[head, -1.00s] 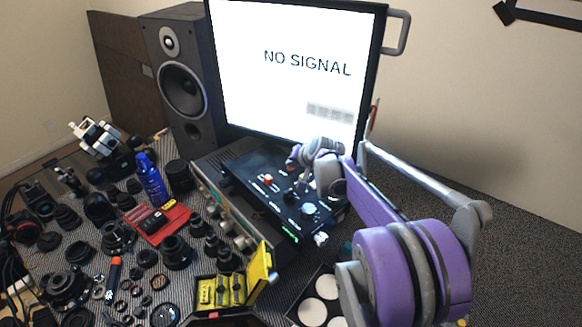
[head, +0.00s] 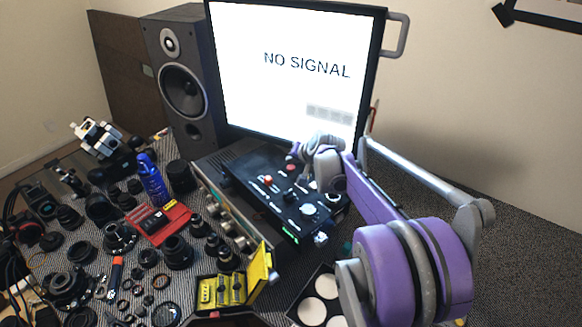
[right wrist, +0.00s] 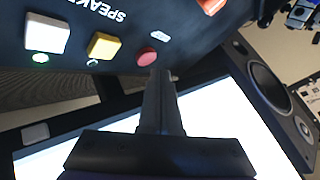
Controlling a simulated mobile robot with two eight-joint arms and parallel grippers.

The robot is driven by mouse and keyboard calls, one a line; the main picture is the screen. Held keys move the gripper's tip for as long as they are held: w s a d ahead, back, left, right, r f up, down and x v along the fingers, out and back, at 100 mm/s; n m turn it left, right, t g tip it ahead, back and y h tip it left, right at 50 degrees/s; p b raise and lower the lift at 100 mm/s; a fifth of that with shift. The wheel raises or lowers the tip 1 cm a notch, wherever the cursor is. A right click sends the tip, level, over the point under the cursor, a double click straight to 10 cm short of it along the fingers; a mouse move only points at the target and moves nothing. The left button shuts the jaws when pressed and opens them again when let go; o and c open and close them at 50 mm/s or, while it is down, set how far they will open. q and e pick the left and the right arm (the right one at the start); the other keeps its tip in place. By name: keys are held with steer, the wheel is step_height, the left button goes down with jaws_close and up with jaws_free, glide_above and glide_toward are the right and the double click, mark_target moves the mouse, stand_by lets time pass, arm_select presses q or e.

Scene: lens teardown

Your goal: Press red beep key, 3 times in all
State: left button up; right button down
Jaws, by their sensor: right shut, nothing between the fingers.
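The red key (right wrist: 147,56) is a round button on a black panel (right wrist: 130,20). It also shows in the head view (head: 291,168), close beside my right gripper. In the right wrist view my right gripper (right wrist: 160,73) is shut and empty. Its fingertips appear just beside the red key's edge. I cannot tell whether they touch it. My left gripper is not in view.
A yellow key (right wrist: 103,46) and a white key (right wrist: 47,34) sit in line with the red one. The monitor (head: 290,70) stands behind the panel, a speaker (head: 180,85) to its left. Lens parts crowd the table at left.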

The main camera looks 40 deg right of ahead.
mark_target(292, 170)
steer(key=shift+w+r+p, duration=0.1)
steer(key=shift+r+p, duration=1.15)
steer(key=shift+r, duration=1.25)
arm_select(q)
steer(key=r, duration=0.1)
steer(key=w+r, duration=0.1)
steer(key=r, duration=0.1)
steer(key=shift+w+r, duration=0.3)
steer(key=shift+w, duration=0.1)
arm_select(e)
steer(key=shift+f, duration=0.1)
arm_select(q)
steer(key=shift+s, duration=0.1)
